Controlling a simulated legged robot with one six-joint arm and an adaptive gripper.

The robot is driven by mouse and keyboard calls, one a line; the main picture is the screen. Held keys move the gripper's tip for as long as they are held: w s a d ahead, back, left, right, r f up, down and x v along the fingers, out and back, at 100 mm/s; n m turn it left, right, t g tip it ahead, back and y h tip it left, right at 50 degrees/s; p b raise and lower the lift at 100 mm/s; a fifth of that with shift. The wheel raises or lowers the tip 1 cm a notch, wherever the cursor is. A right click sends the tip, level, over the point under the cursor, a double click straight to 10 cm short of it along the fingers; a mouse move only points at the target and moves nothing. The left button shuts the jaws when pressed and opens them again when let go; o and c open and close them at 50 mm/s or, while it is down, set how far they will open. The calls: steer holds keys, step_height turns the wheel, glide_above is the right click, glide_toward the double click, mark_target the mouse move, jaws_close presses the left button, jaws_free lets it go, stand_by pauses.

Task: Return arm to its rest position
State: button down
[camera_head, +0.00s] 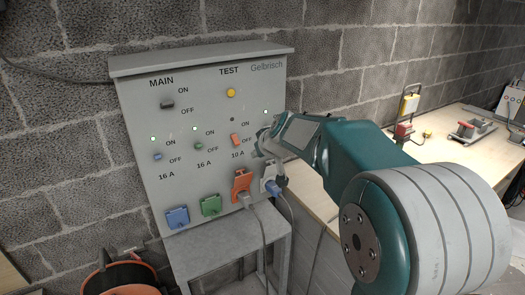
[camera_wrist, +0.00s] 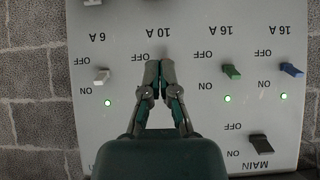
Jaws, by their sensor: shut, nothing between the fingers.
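My gripper (camera_head: 265,146) is in front of the right side of the grey switch panel (camera_head: 185,75), with my teal arm reaching in from the right. In the wrist view its fingers (camera_wrist: 160,66) are shut and empty, over the 10 A column. They hide that column's switch there. In the head view the orange 10 A switch (camera_head: 235,140) shows just left of the gripper, with a dark lamp above it. I cannot tell whether the fingers touch the panel. The white 6 A switch (camera_wrist: 101,75) is clear of the fingers in the wrist view.
An orange plug (camera_head: 242,183) and a blue plug (camera_head: 273,188) with cables sit below my gripper. Blue (camera_head: 177,217) and green (camera_head: 210,206) covers are further left. An orange reel (camera_head: 122,277) stands at lower left. A workbench (camera_head: 440,158) lies right, behind my arm.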

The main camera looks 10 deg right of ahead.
steer(key=s+r+m+g, duration=0.1)
steer(key=s+r+g, duration=0.1)
steer(key=s, duration=1.6)
steer(key=s+f+m+h, duration=0.1)
steer(key=s+f, duration=0.1)
steer(key=s, duration=0.7)
steer(key=s+d+f+m+g+h, duration=0.1)
steer(key=s+f+h, duration=0.1)
steer(key=s, duration=0.7)
steer(key=shift+d+f+m+g, duration=0.25)
steer(key=shift+f+m+g, duration=0.05)
steer(key=shift+f, duration=0.25)
